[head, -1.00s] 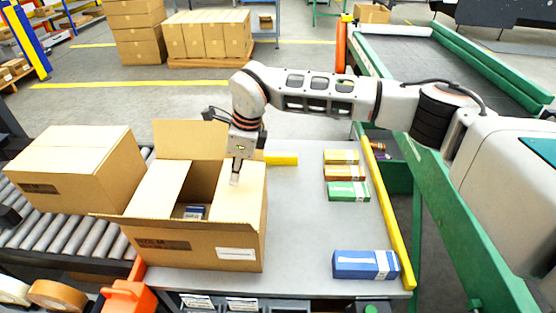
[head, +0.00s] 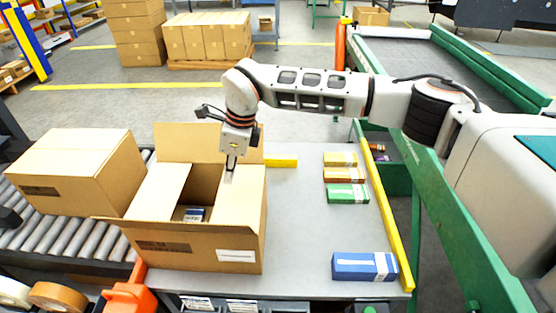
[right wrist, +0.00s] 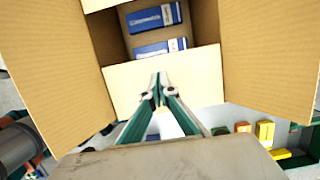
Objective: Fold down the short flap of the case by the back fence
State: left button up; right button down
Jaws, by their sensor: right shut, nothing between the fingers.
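The open cardboard case (head: 200,250) stands on the grey table, with blue boxes (head: 194,215) inside. Its long back flap (head: 190,142) stands up and its long front flap (head: 165,230) is spread outward. The left short flap (head: 160,190) and right short flap (head: 245,195) both lean in over the opening, with a gap between them. My right gripper (head: 229,178) is shut and empty, at the right short flap near its inner edge. In the right wrist view the fingertips (right wrist: 160,92) overlap this flap (right wrist: 195,82); contact is unclear. My left gripper is not in view.
A closed carton (head: 75,165) sits left on the roller conveyor (head: 50,235). A yellow bar (head: 282,162) lies behind the case. Small boxes, including a green one (head: 347,193) and a blue one (head: 365,265), stand along the yellow rail (head: 388,220). The table's middle is free.

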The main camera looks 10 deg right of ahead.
pick_arm(q)
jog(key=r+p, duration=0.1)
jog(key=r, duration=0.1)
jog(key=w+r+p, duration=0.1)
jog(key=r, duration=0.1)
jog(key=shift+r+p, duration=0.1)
jog(key=shift+p, duration=0.3)
pick_arm(e)
jog(key=v, duration=0.2)
jog(key=a+v, duration=0.1)
jog(key=v, duration=0.2)
jog(key=shift+w+r, duration=0.15)
jog(key=shift+r, duration=0.3)
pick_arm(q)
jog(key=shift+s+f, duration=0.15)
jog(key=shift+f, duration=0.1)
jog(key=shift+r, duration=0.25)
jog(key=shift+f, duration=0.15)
